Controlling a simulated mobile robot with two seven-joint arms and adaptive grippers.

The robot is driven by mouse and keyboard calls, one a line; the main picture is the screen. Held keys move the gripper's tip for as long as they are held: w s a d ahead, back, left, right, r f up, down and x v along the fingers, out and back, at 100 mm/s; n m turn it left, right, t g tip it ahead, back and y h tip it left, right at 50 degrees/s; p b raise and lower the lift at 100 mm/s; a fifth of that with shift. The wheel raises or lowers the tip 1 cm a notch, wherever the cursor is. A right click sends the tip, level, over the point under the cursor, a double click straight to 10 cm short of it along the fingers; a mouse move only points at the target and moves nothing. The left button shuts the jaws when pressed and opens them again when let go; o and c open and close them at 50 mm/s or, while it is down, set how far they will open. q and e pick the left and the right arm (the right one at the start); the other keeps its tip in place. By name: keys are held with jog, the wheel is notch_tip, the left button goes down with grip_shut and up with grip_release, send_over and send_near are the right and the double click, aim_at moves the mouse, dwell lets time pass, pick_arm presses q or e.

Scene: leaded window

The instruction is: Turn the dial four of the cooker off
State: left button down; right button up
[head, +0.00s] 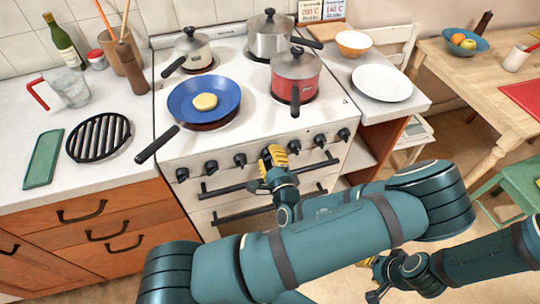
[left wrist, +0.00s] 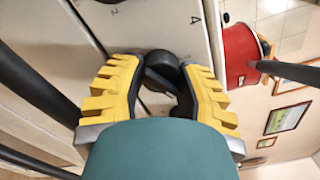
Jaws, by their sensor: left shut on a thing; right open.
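The white cooker (head: 190,150) has a row of black dials along its front panel, such as one at the left end (head: 182,174) and one at the right end (head: 344,134). My left gripper (head: 272,157) is at the middle of this row, and its yellow fingers hide the dial there. In the left wrist view, the fingers (left wrist: 160,95) are shut around a black dial (left wrist: 163,68). The held dial's pointer setting cannot be made out. My right gripper (head: 375,277) is open and empty, low at the right.
Black oven handles (head: 270,178) run just below the dials. A red pot (head: 297,70), a steel pot (head: 270,38) and a small pot (head: 192,45) stand on the hob. Counters flank the cooker.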

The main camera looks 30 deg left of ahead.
pick_arm(q)
jog(key=n, duration=0.6)
jog(key=shift+n, duration=0.3)
jog(key=n+b, duration=0.1)
jog(key=n, duration=0.4)
jog(key=shift+r+n, duration=0.15)
jog(key=shift+n, duration=0.15)
jog(key=c, duration=0.5)
grip_release()
jog(key=shift+c, duration=0.2)
jog(key=v, duration=1.2)
